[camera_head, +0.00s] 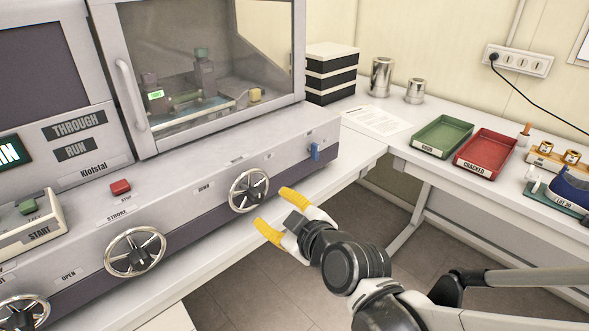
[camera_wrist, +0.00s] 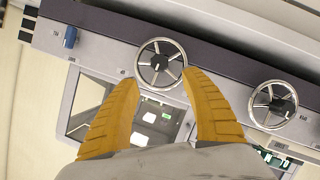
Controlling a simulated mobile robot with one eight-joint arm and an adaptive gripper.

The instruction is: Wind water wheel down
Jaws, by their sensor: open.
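A silver spoked handwheel (camera_head: 248,190) is at the right of the machine's sloped front panel, right of a label that seems to read DOWN. My gripper (camera_head: 273,207) is open and empty just in front of this wheel, its yellow fingers pointing at it. In the wrist view the same wheel (camera_wrist: 161,62) lies between and just beyond the two fingertips (camera_wrist: 160,80). The fingers appear apart from the rim, though contact is hard to judge. No label naming a water wheel is legible.
A second handwheel (camera_head: 135,252) sits below the STROKE label, and a third (camera_head: 22,314) is farther left. A blue lever (camera_head: 315,152) is right of the near wheel. A red button (camera_head: 120,187) is on the panel. Green (camera_head: 442,136) and red (camera_head: 486,153) trays stand on the side bench.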

